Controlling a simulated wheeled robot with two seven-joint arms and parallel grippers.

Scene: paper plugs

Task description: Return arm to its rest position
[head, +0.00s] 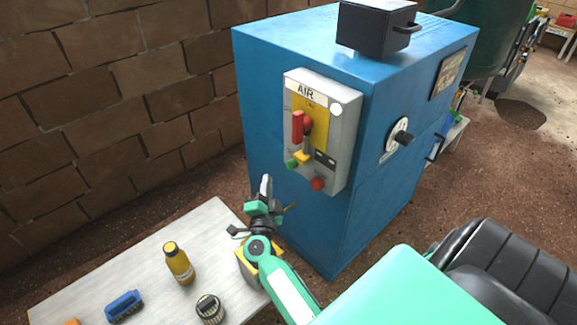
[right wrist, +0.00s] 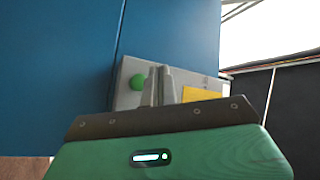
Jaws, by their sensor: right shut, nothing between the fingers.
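My right gripper (head: 266,184) is at the front of the blue cabinet, below and left of the grey AIR panel (head: 343,150). Its fingers point up and are shut with nothing between them. In the right wrist view the closed fingertips (right wrist: 159,84) show in front of the panel's lower part, beside a green button (right wrist: 137,82) and a yellow patch (right wrist: 200,94). I cannot tell the exact gap to the panel, but no contact shows. My right arm (head: 285,290) reaches up from the bottom of the head view. My left gripper is not in view.
The blue cabinet (head: 270,90) stands right behind the gripper, with a dark box (head: 372,27) on top. A pale table (head: 120,265) at lower left holds a yellow bottle (head: 179,264), a blue object (head: 124,306) and a dark-topped jar (head: 209,309). A black seat (head: 500,270) is at right.

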